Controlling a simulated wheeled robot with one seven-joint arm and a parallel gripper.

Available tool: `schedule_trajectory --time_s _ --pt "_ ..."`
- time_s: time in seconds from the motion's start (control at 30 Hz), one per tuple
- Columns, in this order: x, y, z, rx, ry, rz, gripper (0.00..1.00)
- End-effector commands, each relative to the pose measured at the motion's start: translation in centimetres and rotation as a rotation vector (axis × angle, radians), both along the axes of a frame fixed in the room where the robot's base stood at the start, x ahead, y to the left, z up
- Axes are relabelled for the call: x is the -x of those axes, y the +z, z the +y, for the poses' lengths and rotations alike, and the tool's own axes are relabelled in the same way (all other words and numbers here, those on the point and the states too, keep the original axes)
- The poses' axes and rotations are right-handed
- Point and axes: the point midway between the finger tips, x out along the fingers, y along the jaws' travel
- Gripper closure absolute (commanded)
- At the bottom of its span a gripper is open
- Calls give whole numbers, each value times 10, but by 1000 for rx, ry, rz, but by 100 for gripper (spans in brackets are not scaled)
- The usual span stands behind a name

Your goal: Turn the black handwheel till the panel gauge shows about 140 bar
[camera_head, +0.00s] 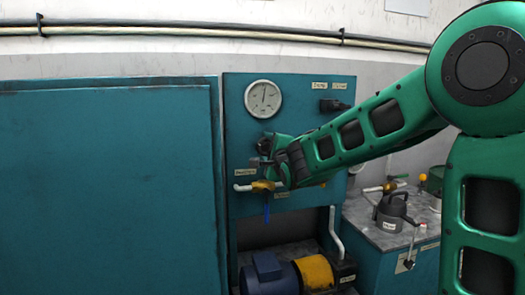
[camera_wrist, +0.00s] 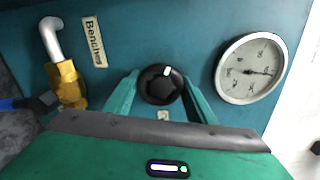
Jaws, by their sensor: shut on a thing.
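The black handwheel (camera_wrist: 161,85) is on the teal panel (camera_head: 239,160), with a white mark near its rim. My gripper (camera_wrist: 161,78) is shut on it, one green finger on each side. In the head view my gripper (camera_head: 266,152) reaches the panel from the right and hides most of the handwheel. The round white panel gauge (camera_head: 263,99) is above the handwheel. Its needle points nearly straight up there. In the wrist view the gauge (camera_wrist: 251,69) is at the right, turned on its side, its needle pointing right. Its numbers are too small to read surely.
A brass valve (camera_head: 262,186) with a blue lever (camera_head: 267,214) sits just below my gripper. A black fitting (camera_head: 332,105) is at the panel's upper right. A blue and yellow motor (camera_head: 312,271) stands low under the panel. A bench at right holds a grey can (camera_head: 391,213).

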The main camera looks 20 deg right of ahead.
Motion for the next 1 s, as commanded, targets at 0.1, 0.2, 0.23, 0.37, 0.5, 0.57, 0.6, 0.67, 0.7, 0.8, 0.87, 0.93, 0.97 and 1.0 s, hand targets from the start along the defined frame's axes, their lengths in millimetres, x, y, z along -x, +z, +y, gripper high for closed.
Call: schedule_trajectory --time_s 0.1,0.2,0.23,0.37,0.5,0.57,0.6,0.67,0.7,0.8,0.87,0.93,0.97,1.0 --pt "0 -6 -4 -67 -7 11 72" --pt "0 -6 -4 -116 -7 12 72" --pt "0 -7 -4 -127 -8 12 72" --pt "0 -7 -5 -167 -9 14 72" --pt "0 -8 -5 -189 -10 14 72" --pt "0 -8 -5 -195 -10 15 72" --pt "0 -8 -5 -197 -10 15 72" --pt "0 -8 -5 -198 -10 15 72" --pt "0 -8 -5 -199 -9 16 72" --pt "0 -9 -5 -198 -9 16 72" --pt "0 -9 -5 -198 -9 17 72" --pt "0 -9 -5 -198 -10 17 72" --pt "0 -9 -5 -197 -10 17 45" --pt "0 -9 -5 -198 -9 17 35"
